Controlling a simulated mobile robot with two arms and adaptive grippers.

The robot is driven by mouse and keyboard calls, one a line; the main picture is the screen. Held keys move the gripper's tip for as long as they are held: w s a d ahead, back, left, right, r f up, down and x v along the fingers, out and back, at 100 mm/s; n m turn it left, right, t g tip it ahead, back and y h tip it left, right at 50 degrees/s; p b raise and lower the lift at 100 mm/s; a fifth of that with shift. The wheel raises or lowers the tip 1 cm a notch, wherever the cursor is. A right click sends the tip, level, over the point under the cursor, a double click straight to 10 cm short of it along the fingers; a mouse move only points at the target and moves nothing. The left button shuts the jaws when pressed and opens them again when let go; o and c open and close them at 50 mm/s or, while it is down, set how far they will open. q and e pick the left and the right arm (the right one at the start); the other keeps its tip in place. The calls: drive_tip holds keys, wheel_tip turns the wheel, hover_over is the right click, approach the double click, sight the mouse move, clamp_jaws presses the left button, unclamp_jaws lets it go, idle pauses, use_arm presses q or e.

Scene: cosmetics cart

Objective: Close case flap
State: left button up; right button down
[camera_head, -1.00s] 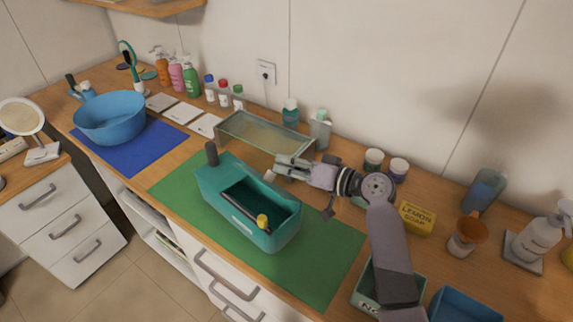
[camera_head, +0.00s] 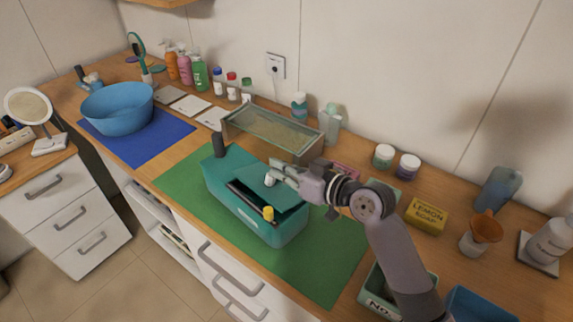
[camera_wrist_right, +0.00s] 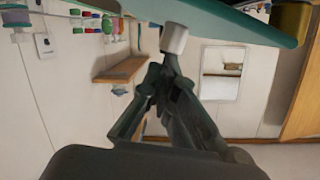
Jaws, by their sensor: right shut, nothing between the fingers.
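The teal case (camera_head: 225,178) stands on the green mat (camera_head: 180,180), with a dark upright handle (camera_head: 219,145) at its far left end. Its teal flap (camera_head: 285,192) is tilted over the opening, with a dark gap along its front side. A dark rod with a yellow end (camera_head: 268,213) lies along that gap. A small white knob (camera_head: 270,180) sits on the flap; it also shows in the right wrist view (camera_wrist_right: 174,38). My right gripper (camera_head: 280,171) is shut and empty, with its fingertips close beside the knob; contact is unclear. My left gripper is not in view.
A glass-topped box (camera_head: 270,132) stands just behind the case. Jars (camera_head: 384,156), a yellow soap box (camera_head: 426,214) and a green box (camera_head: 375,287) are near my right arm. A blue basin (camera_head: 117,108) sits on a blue mat at left.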

drive_tip(key=shift+s+a+f+n+t+h, duration=0.2)
drive_tip(key=shift+s+a+f+n, duration=0.1)
drive_tip(key=shift+n, duration=0.3)
drive_tip(key=shift+s+a+f+n+t+h, duration=0.1)
drive_tip(key=shift+s+a+f+n+t, duration=0.15)
drive_tip(key=shift+n, duration=0.35)
